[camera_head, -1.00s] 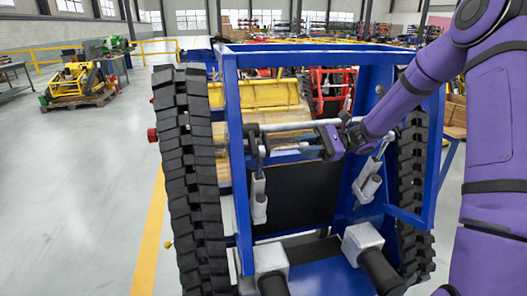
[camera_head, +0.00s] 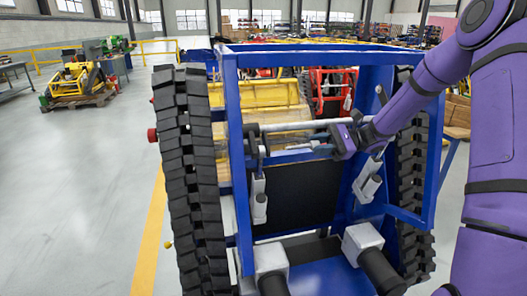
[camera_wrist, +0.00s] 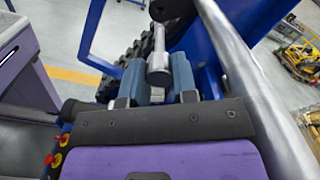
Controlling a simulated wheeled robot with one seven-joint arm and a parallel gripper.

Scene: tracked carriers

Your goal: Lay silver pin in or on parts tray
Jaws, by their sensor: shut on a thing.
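The silver pin (camera_wrist: 159,62) is in the wrist view, a short metal rod with a wider rounded near end. My gripper (camera_wrist: 159,78) is shut on it, with a blue-grey finger on each side of the wide end. In the head view my gripper (camera_head: 319,147) is inside the upper part of the blue frame, just below the long silver bar, and the pin there is too small to make out clearly. I cannot make out the parts tray in either view.
The blue tracked carrier frame (camera_head: 231,130) surrounds my gripper, with black tracks (camera_head: 187,170) at both sides. The silver bar (camera_head: 285,126) runs close above my gripper and along the right in the wrist view. Open floor (camera_head: 80,190) lies to the left.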

